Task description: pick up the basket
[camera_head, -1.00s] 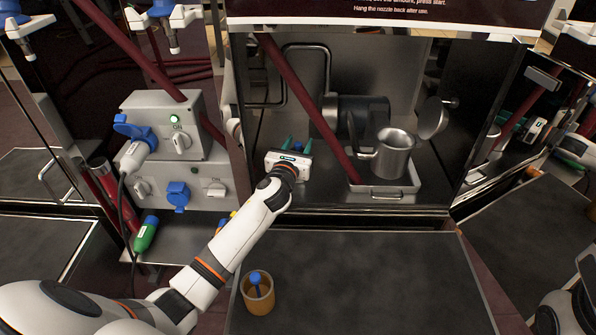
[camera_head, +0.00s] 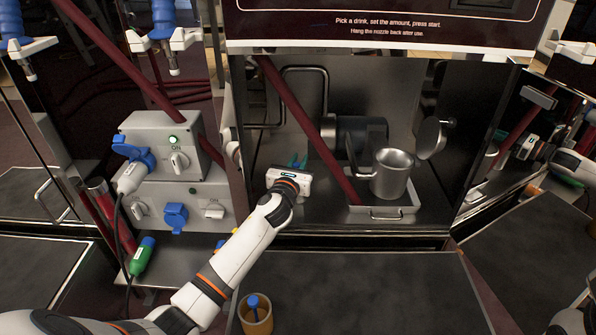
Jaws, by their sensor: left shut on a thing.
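My left gripper (camera_head: 298,160) reaches into the steel bay of the machine, its blue-green fingertips pointing away from me. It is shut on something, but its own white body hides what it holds. I cannot make out a basket for certain. A steel jug (camera_head: 393,173) stands upright on a shallow steel tray (camera_head: 384,215) to the right of the gripper, apart from it. My right gripper is out of view.
A dark red pipe (camera_head: 310,128) slants down between the gripper and the jug. A grey switch box (camera_head: 168,143) with a blue plug is at left. An orange cup (camera_head: 255,315) stands on the dark counter (camera_head: 360,290), which is mostly clear. Shiny side panels show reflections.

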